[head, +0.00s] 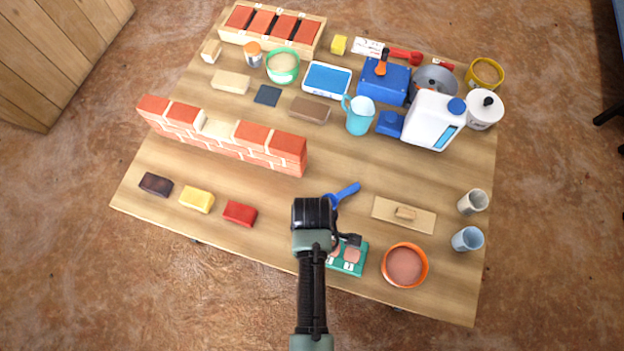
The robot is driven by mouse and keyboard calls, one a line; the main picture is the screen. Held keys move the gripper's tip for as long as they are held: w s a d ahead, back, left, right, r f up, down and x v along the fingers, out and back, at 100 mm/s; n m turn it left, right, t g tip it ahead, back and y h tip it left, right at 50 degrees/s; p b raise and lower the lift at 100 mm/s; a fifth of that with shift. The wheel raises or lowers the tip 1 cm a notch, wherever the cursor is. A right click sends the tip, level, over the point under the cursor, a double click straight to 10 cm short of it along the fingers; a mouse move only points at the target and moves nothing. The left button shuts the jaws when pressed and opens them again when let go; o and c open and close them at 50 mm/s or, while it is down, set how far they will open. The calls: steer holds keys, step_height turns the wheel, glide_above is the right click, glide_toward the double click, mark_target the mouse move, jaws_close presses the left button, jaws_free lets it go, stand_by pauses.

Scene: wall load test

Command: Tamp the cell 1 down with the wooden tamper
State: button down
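The green tray (361,268) lies near the table's front edge, partly hidden by my arm. Pinkish filling shows in its cells, with small white labels below; the numbers are too small to read surely, so I cannot tell which is cell 1. My gripper (348,240) is over the tray's back edge, mostly hidden behind my wrist. I cannot see its fingertips or whether it holds anything. I cannot pick out the wooden tamper for sure. A flat wooden board with a small block handle (404,213) lies to the right of my gripper.
An orange bowl (405,265) of pinkish material stands right of the tray. A blue scoop (343,195) lies behind my gripper. Two cups (468,238) stand at the right edge. A brick wall (225,135) with a gap stands left.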

steer(key=shift+f, duration=0.45)
stand_by(1.6)
steer(key=shift+r, duration=0.1)
step_height(320, 180, up, 7)
steer(key=p, duration=0.8)
steer(key=shift+w, duration=0.1)
stand_by(0.7)
steer(key=shift+w+r, duration=0.2)
steer(key=w+r+m, duration=0.3)
steer(key=r+m, duration=0.3)
steer(key=r, duration=0.1)
steer(key=w+r+m, duration=0.3)
steer(key=r+m, duration=0.4)
steer(key=r, duration=0.1)
steer(key=shift+w+r, duration=0.3)
steer(key=shift+w, duration=0.1)
